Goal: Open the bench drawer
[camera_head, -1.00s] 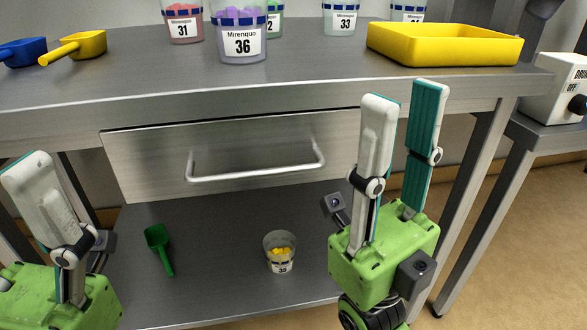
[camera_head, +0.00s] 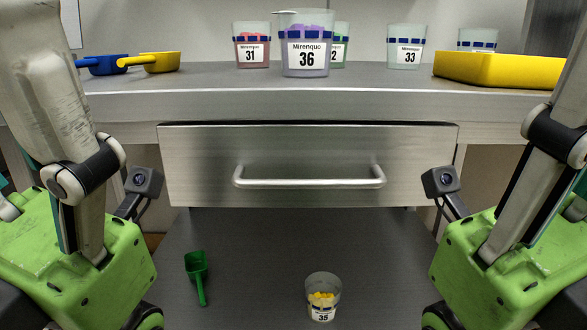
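The bench drawer (camera_head: 308,155) has a plain steel front and sits under the bench top, in the middle of the head view. It looks shut, with a thin dark gap along its top edge. Its bar handle (camera_head: 309,183) runs level across the front, and nothing touches it.
The bench top (camera_head: 240,98) carries a blue scoop (camera_head: 103,66), a yellow scoop (camera_head: 160,62), several labelled tubs including tub 36 (camera_head: 306,45), and a yellow tray (camera_head: 490,70). The lower shelf (camera_head: 255,265) holds a green scoop (camera_head: 197,268) and tub 35 (camera_head: 322,297). Space before the drawer is clear.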

